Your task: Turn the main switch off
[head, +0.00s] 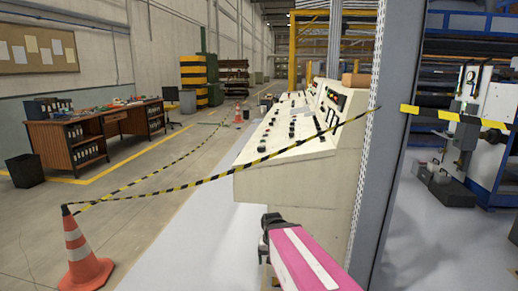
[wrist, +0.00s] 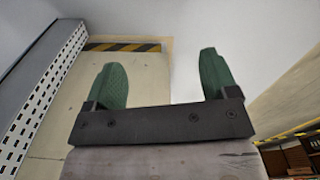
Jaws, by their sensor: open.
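The beige control console (head: 290,185) stands right of centre in the head view. Its sloped top carries several small knobs and buttons, and an upright panel behind has a lit display (head: 335,99). I cannot pick out which control is the main switch. My gripper (head: 266,222) is low in front of the console's near end, below the control surface, with the pink arm behind it. In the wrist view, my gripper (wrist: 163,78) has its two green fingers wide apart with nothing between them. A beige surface (wrist: 95,75) shows beyond the left finger; no switch shows there.
Black-and-yellow tape (head: 215,180) runs from an orange cone (head: 83,252) across the console's near end to a grey post (head: 372,150). The post stands close to my arm's right. A desk (head: 65,145) is far left. White floor (head: 190,235) left of the console is clear.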

